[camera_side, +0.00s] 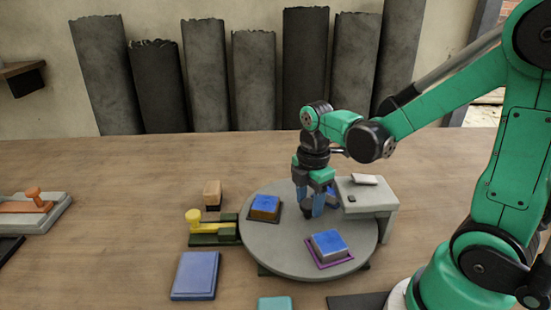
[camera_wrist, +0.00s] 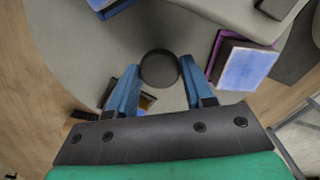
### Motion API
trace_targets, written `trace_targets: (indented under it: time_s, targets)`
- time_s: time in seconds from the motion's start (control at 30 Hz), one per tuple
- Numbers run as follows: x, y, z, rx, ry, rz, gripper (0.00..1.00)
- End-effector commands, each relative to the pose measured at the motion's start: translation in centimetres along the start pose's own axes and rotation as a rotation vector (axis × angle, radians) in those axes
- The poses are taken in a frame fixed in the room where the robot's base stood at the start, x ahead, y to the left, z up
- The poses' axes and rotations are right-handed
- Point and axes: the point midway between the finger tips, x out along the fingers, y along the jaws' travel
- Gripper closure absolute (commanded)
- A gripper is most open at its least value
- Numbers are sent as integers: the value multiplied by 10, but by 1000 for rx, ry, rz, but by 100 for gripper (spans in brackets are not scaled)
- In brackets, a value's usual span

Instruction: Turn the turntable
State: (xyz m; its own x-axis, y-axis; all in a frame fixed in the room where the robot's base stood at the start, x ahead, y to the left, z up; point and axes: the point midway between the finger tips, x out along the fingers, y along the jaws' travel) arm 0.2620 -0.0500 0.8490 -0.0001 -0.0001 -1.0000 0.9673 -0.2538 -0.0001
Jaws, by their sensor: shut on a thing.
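The turntable (camera_side: 285,262) is a round grey disc on the table in the side view; its grey top also fills much of the wrist view (camera_wrist: 75,60). A grey block with a blue top (camera_side: 329,246) sits in a purple frame at its front. A brown block with a blue top (camera_side: 265,207) stands at its left. My gripper (camera_side: 316,207) is low over the disc with blue fingers pointing down. In the wrist view, its fingers (camera_wrist: 159,66) are shut on a dark round knob (camera_wrist: 160,69) on the disc. The knob is hidden in the side view.
A grey stand (camera_side: 385,202) overhangs the disc's right edge. A yellow-handled lever (camera_side: 205,226) on a green base is at the left, near a wooden block (camera_side: 212,192). A blue pad (camera_side: 195,275) lies front left. Dark rolls (camera_side: 255,80) stand at the wall.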

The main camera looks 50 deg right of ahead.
Motion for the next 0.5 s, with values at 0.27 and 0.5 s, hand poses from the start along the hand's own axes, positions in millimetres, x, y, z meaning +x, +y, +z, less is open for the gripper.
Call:
trace_targets:
  time_s: [0.27,0.5]
  targets:
    - [0,0,0,-137,1,1,100]
    - [0,0,0,-257,1,1,100]
